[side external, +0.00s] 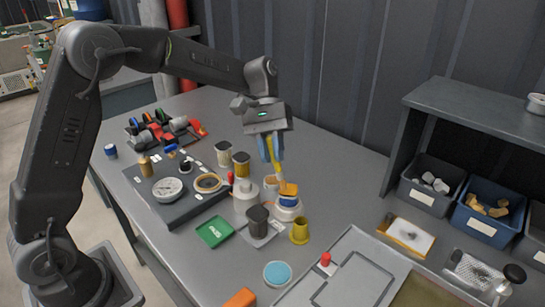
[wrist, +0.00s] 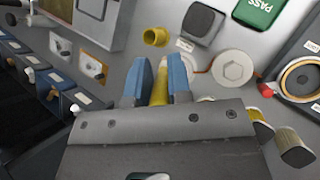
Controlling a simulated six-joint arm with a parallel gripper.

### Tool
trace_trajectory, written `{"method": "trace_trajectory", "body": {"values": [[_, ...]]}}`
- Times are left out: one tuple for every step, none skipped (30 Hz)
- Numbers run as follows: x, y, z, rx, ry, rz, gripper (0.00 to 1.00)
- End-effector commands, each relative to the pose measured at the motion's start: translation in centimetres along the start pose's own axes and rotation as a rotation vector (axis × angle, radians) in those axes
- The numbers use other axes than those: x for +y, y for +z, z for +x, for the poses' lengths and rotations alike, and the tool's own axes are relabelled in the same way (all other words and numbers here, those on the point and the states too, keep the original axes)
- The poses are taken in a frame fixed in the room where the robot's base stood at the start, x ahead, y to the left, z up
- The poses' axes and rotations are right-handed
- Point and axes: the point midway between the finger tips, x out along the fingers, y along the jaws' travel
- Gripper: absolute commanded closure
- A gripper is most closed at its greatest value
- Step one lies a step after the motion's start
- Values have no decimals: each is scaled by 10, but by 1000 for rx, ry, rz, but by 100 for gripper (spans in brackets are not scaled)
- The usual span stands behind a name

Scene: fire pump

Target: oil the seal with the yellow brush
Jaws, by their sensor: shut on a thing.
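My gripper (side external: 271,152), with blue fingers, is shut on the yellow brush (side external: 274,162), which points down. In the wrist view the brush (wrist: 160,84) stands between the two fingers; its tip is hard to make out. Below it is a white round holder (side external: 286,212) with blue and orange parts on top; I cannot tell whether the brush touches it. The seal seems to be the tan ring (side external: 208,183) on the dark board, left of my gripper. It also shows at the right of the wrist view (wrist: 284,76).
A white bottle (side external: 245,197), a dark cup (side external: 257,221) and a yellow cup (side external: 299,231) stand close by. The dark board (side external: 180,209) carries a gauge (side external: 167,189). A green card (side external: 215,231) lies in front. Bins (side external: 428,185) stand at the right.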

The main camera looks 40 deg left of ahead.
Motion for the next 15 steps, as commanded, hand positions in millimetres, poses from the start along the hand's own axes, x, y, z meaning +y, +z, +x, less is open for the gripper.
{"method": "trace_trajectory", "body": {"values": [[0, 2, -2, -2, -2, -3, 100], [1, 3, -4, -3, -2, -3, 100], [2, 5, -7, -3, -2, -3, 100], [3, 7, -9, -2, -2, -3, 100], [4, 8, -12, -1, -1, -2, 100], [5, 10, -14, -2, -1, -2, 100], [6, 11, -16, -3, -2, -2, 100], [6, 13, -19, -3, -2, -2, 100], [8, 15, -21, -2, -1, -3, 100], [8, 16, -24, -2, -1, -3, 100], [9, 18, -26, -2, -2, -3, 100], [10, 20, -29, -3, -2, -3, 100], [11, 21, -31, -2, -2, -3, 100], [12, 22, -33, -2, -1, -2, 100], [13, 24, -36, -2, -1, -2, 100]]}}
